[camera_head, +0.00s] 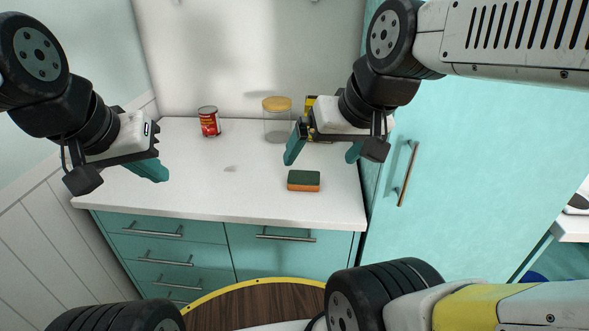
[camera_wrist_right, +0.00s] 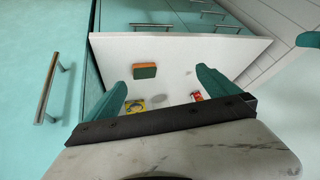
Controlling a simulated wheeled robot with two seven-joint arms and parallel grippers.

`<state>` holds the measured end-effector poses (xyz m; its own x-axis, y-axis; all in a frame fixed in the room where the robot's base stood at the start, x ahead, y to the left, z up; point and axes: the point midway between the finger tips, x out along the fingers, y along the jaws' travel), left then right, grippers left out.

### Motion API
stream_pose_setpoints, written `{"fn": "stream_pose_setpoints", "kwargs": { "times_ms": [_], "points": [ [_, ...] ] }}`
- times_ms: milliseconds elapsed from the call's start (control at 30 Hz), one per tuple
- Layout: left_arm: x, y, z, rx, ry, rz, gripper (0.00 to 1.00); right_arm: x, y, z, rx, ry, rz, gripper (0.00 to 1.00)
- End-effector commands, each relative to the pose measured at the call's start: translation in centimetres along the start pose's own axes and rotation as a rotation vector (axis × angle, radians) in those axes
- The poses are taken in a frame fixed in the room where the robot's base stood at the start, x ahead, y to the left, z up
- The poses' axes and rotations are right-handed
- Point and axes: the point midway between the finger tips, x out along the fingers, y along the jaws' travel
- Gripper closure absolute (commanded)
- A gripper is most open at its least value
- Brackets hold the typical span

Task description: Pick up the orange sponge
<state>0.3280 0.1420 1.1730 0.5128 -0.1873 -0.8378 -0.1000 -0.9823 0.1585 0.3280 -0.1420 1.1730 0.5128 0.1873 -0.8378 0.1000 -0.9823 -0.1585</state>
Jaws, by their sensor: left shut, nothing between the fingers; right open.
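The orange sponge (camera_head: 304,181) with a dark green top lies flat on the white countertop, near its front right part. It also shows in the right wrist view (camera_wrist_right: 145,71), beyond the fingertips and a little left of the middle between them. My right gripper (camera_head: 322,152) is open and empty, above the counter and close to the sponge, not touching it. Its two teal fingers are spread in the right wrist view (camera_wrist_right: 160,88). My left gripper (camera_head: 160,172) is shut and empty, over the left part of the counter.
A red can (camera_head: 209,121) and a glass jar with a wooden lid (camera_head: 277,120) stand at the back of the countertop (camera_head: 190,190). A yellow item (camera_wrist_right: 134,107) is partly hidden behind my right gripper. A tall teal cabinet (camera_head: 460,170) with a handle borders the counter's right side.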

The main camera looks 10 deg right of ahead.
Motion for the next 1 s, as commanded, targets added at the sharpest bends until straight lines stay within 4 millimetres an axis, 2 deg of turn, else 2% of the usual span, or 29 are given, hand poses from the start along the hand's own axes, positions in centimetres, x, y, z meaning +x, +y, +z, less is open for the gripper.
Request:
{"fn": "stream_pose_setpoints", "kwargs": {
  "times_ms": [167, 267, 367, 567, 700, 900, 1000],
  "points": [
    [0.0, 0.0, 0.0, 0.0, 0.0, 0.0, 1.0, 0.6, 0.1, -1.1, 0.023, -0.032, -0.016, 0.0],
    [0.0, 0.0, 0.0, 0.0, 0.0, 0.0, 1.0, 1.9, 0.4, -2.9, 0.063, -0.088, -0.036, 0.0],
    [0.0, 0.0, 0.0, 0.0, 0.0, 0.0, 1.0, 4.1, 1.1, -5.1, 0.118, -0.163, -0.046, 0.0],
    [0.0, 0.0, 0.0, 0.0, 0.0, 0.0, 1.0, 10.0, 2.7, -9.0, 0.221, -0.306, -0.012, 0.0],
    [0.0, 0.0, 0.0, 0.0, 0.0, 0.0, 1.0, 14.9, 4.0, -10.9, 0.274, -0.395, 0.054, 0.0],
    [0.0, 0.0, 0.0, 0.0, 0.0, 0.0, 1.0, 21.2, 5.8, -12.4, 0.316, -0.483, 0.174, 0.0],
    [0.0, 0.0, 0.0, 0.0, 0.0, 0.0, 1.0, 23.2, 6.4, -12.8, 0.323, -0.505, 0.222, 0.0]
  ]
}}
